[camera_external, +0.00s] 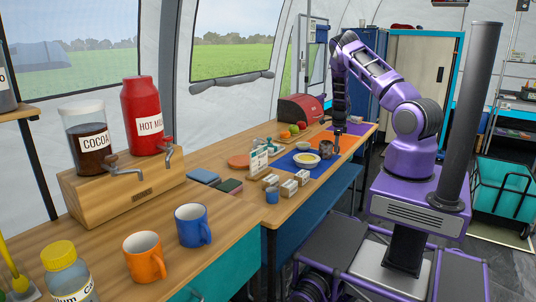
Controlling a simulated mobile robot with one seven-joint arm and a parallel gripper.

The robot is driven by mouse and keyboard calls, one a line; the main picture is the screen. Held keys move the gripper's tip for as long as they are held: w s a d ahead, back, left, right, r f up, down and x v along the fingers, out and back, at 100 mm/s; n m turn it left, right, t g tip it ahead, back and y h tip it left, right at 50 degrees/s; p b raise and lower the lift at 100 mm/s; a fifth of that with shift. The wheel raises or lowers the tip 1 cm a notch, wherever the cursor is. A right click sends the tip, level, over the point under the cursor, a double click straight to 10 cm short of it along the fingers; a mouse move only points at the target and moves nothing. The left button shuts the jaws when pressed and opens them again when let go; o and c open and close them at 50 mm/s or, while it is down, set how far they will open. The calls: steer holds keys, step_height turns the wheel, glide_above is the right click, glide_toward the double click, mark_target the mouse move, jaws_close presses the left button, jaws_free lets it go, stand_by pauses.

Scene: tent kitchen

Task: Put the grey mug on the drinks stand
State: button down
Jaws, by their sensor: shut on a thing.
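The grey mug (327,149) is small and dark in the external view, at the far part of the counter beside an orange mat. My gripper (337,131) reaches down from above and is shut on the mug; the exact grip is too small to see. I cannot tell whether the mug still touches the counter. The drinks stand (150,192) is a wooden block at the near left, bearing a clear cocoa dispenser (87,140) and a red hot-milk dispenser (146,115), each with a tap.
An orange mug (144,257), a blue mug (192,226) and a yellow-lidded jar (68,272) stand in front of the stand.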

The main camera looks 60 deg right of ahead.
step_height(320, 180, up, 10)
steer(key=shift+f+p, duration=0.1)
steer(key=shift+p, duration=0.3)
steer(key=w+a+n+y, duration=0.2)
steer(key=w+a+n, duration=0.1)
steer(key=a+n, duration=1.15)
steer(key=w+a+n+y, duration=0.3)
steer(key=a+n, duration=0.6)
steer(key=a, duration=1)
steer(key=s+a+r+n+g+h, duration=0.1)
steer(key=s+a+r+n+h, duration=0.15)
steer(key=a+n, duration=1.4)
steer(key=s+a+r+n+g+h, duration=0.1)
steer(key=a+r+n+g+h, duration=0.15)
steer(key=a+n, duration=1.4)
steer(key=n+t+b, duration=0.1)
steer(key=n+t, duration=0.1)
steer(key=n, duration=0.6)
glide_above(242, 223)
step_height(242, 223, down, 2)
steer(key=shift+f+b, duration=0.35)
steer(key=shift+f, duration=1.95)
steer(key=shift+d+f, duration=0.1)
steer(key=shift+f, duration=0.05)
